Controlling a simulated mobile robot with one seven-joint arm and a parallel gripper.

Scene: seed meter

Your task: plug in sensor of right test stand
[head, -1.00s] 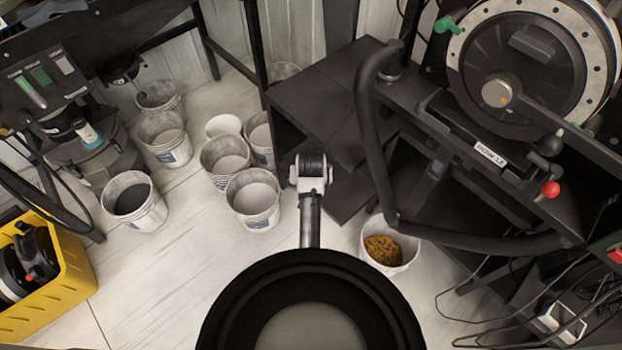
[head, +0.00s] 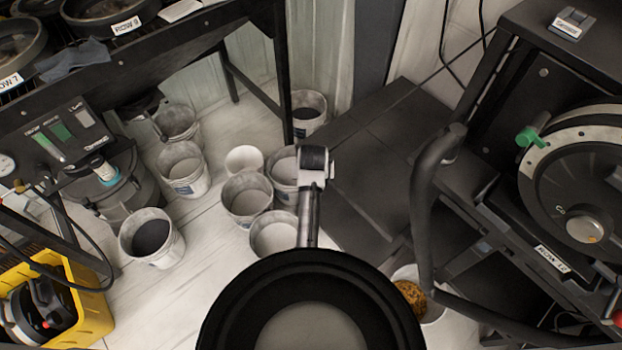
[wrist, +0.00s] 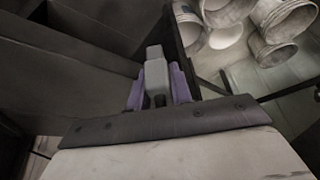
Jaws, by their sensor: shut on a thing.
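In the wrist view my gripper (wrist: 157,78) has purple fingers shut on a small grey block-like piece (wrist: 155,68), which looks like a plug. It is held over dark panels, apart from any socket I can see. In the head view only my arm is visible, and the fingers are hidden. The right test stand (head: 478,230) is at the right, with a round meter disc (head: 550,185), a green knob (head: 533,136) and a black hose (head: 424,200). I cannot make out the sensor socket.
Several white buckets (head: 181,168) stand on the floor left of my arm. A bucket with brown seed (head: 410,298) is by the stand's foot. A yellow crate (head: 90,318) is at lower left. The left stand (head: 75,140) is behind it.

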